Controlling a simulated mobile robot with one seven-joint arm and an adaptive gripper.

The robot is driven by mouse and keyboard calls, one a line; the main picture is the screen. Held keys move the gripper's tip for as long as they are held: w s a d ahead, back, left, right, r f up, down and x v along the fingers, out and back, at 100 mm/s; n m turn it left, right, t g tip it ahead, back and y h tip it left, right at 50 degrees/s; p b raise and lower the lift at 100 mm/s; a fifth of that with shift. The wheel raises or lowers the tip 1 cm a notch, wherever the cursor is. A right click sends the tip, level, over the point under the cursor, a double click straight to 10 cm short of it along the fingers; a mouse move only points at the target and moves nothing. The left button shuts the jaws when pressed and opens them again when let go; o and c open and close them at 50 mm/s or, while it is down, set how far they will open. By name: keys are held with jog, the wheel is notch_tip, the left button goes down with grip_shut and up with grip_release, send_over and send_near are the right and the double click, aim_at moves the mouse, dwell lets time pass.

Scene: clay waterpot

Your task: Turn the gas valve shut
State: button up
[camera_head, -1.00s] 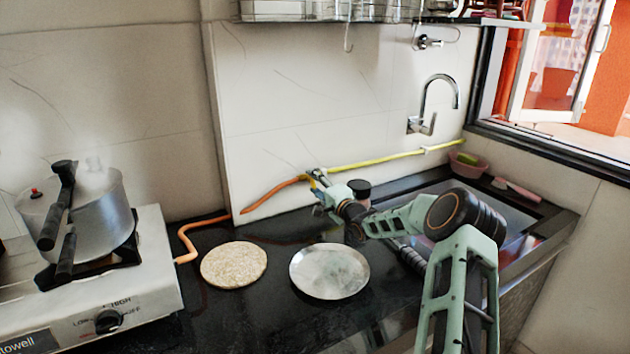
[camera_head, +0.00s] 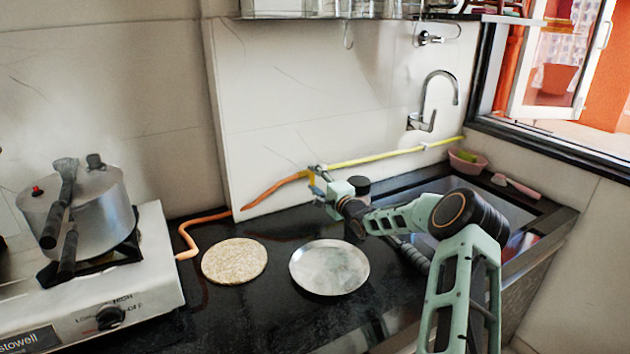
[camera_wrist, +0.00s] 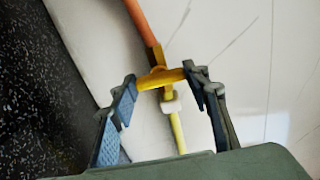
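The gas valve shows in the wrist view as a yellow-orange handle (camera_wrist: 162,78) lying across the pipe, between an orange hose and a yellow pipe (camera_wrist: 177,132). My gripper (camera_wrist: 160,80) is open, with one fingertip near each end of the handle. The right fingertip looks very close to or against the handle's right end; firm contact cannot be told. In the head view, my gripper (camera_head: 317,180) is at the wall where the orange hose (camera_head: 270,192) meets the yellow pipe (camera_head: 385,158). The valve is small and partly hidden by the gripper there.
A gas stove (camera_head: 130,285) with a pressure cooker (camera_head: 98,205) stands at the left. A sink and tap (camera_head: 435,100) are at the right.

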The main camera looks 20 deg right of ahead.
jog(key=o, duration=0.5)
jog(key=shift+c, duration=0.2)
jog(key=shift+s, duration=0.1)
jog(key=s+d, duration=0.2)
jog(key=s, duration=0.9)
jog(key=shift+s+d, duration=0.15)
jog(key=shift+s, duration=0.2)
